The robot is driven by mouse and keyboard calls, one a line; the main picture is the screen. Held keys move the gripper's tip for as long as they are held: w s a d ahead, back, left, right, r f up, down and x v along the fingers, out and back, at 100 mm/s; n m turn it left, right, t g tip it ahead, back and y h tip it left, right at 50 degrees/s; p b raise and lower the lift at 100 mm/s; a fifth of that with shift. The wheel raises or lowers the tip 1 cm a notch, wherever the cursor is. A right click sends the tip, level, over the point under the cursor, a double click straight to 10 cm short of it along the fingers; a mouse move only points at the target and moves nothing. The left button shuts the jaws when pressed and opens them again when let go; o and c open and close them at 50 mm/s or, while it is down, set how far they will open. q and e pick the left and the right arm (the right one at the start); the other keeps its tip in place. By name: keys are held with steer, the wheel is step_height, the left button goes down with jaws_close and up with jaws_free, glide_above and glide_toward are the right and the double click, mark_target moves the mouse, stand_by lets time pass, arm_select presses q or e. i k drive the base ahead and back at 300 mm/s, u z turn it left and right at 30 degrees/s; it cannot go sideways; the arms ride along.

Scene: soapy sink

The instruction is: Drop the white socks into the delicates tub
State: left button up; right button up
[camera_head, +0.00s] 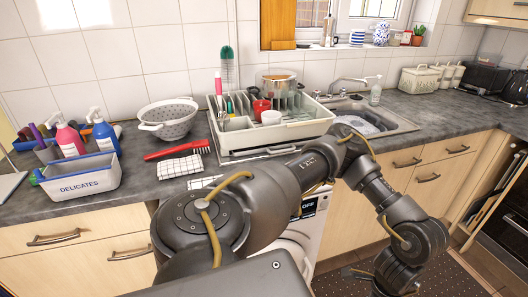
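The delicates tub (82,187) is a white box with a blue rim and the label DELICATES. It stands on the counter at the left. I cannot make out the white socks. The sink (405,122) at the back right holds pale, foamy-looking contents, partly hidden by my arm. My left arm reaches across the middle, bends near the sink and drops to the lower right. Dark parts that look like my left gripper (360,273) show low in front of the cabinets, far from the tub. Their opening is unclear. My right gripper is not in view.
A pink bottle (70,139) and a blue bottle (104,135) stand behind the tub. A colander (168,121), red brush (178,149) and checked cloth (181,167) lie between the tub and the dish rack (297,132). Cabinets and a white washing machine are below the counter.

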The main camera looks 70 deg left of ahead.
mark_target(72, 166)
steer(key=z, duration=0.35)
steer(key=k, duration=2.95)
steer(key=u, duration=1.45)
